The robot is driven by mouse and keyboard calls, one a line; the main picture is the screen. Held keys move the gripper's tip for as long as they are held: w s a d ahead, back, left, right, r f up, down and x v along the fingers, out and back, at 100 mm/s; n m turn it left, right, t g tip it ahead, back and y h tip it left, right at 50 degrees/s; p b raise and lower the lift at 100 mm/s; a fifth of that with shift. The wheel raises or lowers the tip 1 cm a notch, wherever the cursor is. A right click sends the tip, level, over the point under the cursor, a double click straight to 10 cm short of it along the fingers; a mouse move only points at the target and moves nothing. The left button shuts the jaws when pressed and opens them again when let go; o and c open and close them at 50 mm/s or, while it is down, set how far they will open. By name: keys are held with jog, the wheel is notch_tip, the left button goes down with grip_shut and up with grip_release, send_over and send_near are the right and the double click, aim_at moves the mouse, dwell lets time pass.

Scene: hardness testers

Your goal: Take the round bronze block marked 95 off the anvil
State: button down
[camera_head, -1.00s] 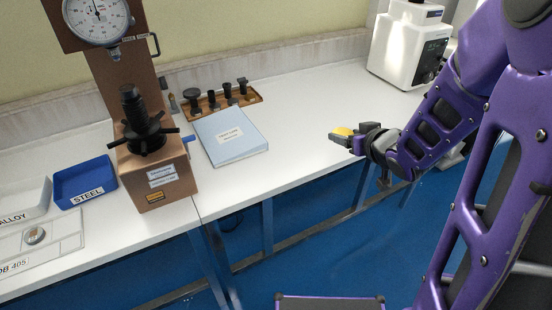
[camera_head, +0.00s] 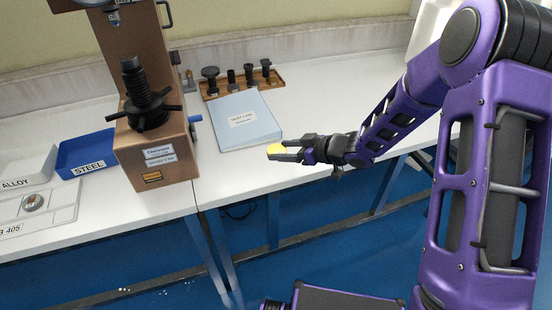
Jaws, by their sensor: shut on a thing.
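My gripper (camera_head: 274,151) is at the right of the hardness tester, over the front part of the bench near the blue folder. It is shut on a round yellow-bronze block (camera_head: 283,148), whose top shows between the fingers. Any mark on the block is too small to read. The brown hardness tester (camera_head: 158,150) stands to the left. Its anvil (camera_head: 130,62) sits on top of a black screw with a spoked handwheel (camera_head: 146,112). No block shows on the anvil, and the gripper is well apart from it.
A light-blue folder (camera_head: 241,120) lies behind the gripper. A wooden tray (camera_head: 274,77) with several dark anvils stands behind the folder. A blue STEEL tray (camera_head: 85,152), a white ALLOY tray (camera_head: 24,166) and a white sheet (camera_head: 62,205) with a round block (camera_head: 33,202) are at left.

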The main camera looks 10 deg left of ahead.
jog(key=shift+s+a+f+n+g, duration=0.15)
jog(key=shift+a+f+n+g, duration=0.15)
jog(key=shift+a, duration=0.3)
jog(key=shift+s+a+f+n+g, duration=0.1)
jog(key=shift+a+f+n+g, duration=0.1)
jog(key=shift+a+f, duration=0.3)
jog(key=b, duration=0.5)
send_over(264, 172)
notch_tip(264, 172, down, 4)
jog(key=shift+w+r, duration=0.1)
jog(key=shift+f+b, duration=0.4)
jog(key=shift+f, duration=0.65)
jog(key=shift+d+f, duration=0.1)
jog(key=shift+f, duration=0.15)
jog(key=shift+c, duration=0.2)
grip_release()
jog(key=shift+c, duration=0.8)
